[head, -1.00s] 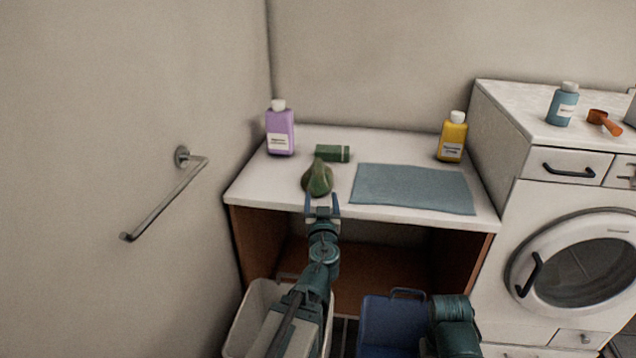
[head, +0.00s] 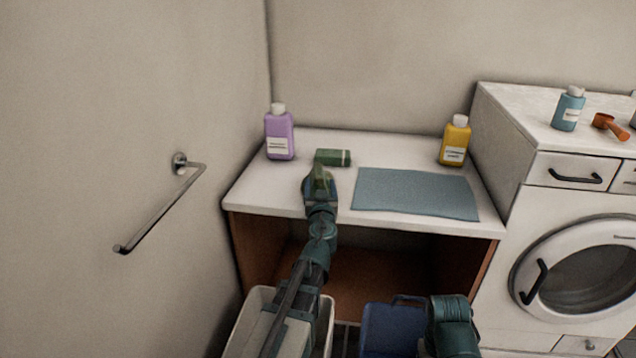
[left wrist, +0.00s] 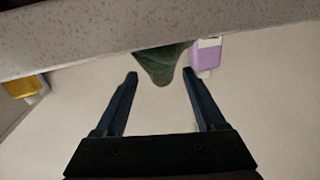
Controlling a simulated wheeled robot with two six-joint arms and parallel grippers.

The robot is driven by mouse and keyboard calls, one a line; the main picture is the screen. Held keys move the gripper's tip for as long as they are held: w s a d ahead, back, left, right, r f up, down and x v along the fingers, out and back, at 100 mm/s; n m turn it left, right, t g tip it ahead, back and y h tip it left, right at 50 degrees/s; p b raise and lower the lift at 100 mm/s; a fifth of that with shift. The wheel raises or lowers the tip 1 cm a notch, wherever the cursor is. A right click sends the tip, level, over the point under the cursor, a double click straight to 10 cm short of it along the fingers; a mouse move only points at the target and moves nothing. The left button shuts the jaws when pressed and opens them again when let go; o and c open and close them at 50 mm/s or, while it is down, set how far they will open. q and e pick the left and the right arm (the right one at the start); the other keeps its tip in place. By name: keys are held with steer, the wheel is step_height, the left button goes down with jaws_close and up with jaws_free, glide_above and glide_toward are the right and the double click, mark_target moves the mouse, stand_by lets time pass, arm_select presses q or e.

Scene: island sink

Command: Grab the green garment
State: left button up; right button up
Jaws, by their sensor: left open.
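In the left wrist view, which looks upside down, the garment (left wrist: 162,62) shows between and just beyond the two open fingertips (left wrist: 160,75). The fingers stand apart on either side, and I see no grip on it. My right gripper is out of view; only part of that arm shows at the bottom.
A purple bottle (head: 279,135) and a yellow bottle (head: 455,142) stand at the back. A blue-grey cloth (head: 415,193) lies flat to the right. A white bin (head: 257,310) and a blue container (head: 385,330) are below.

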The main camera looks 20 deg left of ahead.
arm_select(q)
steer(key=x, duration=0.4)
steer(key=shift+w+a, duration=0.2)
steer(key=shift+a, duration=0.05)
steer(key=shift+s, duration=0.1)
jaws_close()
